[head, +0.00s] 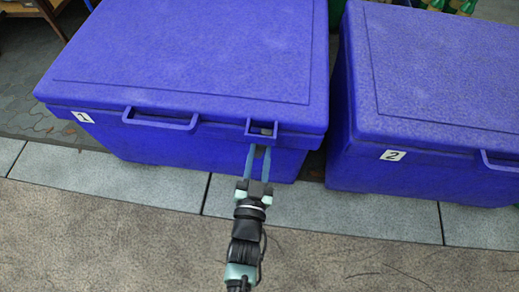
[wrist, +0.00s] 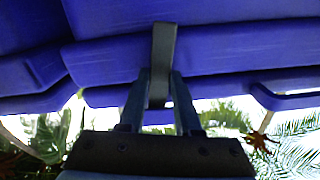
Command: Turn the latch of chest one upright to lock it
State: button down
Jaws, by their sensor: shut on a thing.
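Chest one (head: 190,60) is a blue chest with its lid down and a white "1" label (head: 83,117) at its front left. Its latch (wrist: 163,52) is a grey bar that stands nearly vertical in the wrist view against the blue front. My gripper (head: 259,149) reaches the right part of the chest's front, just below the small lid opening. In the wrist view my gripper (wrist: 161,78) has one finger on each side of the latch and is shut on it. The fingers hide part of the latch, and the head view barely shows it.
A second blue chest (head: 440,75) with a "2" label (head: 393,155) stands close on the right, with a narrow gap between. A lid handle (head: 160,122) juts from chest one's front. The paved ground (head: 110,235) before the chests is clear.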

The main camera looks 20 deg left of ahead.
jog(key=shift+n+p, duration=0.3)
jog(key=shift+n, duration=0.9)
jog(key=c, duration=0.6)
grip_release()
jog(key=p+v, duration=0.4)
jog(key=v, duration=0.9)
jog(key=shift+p, duration=0.3)
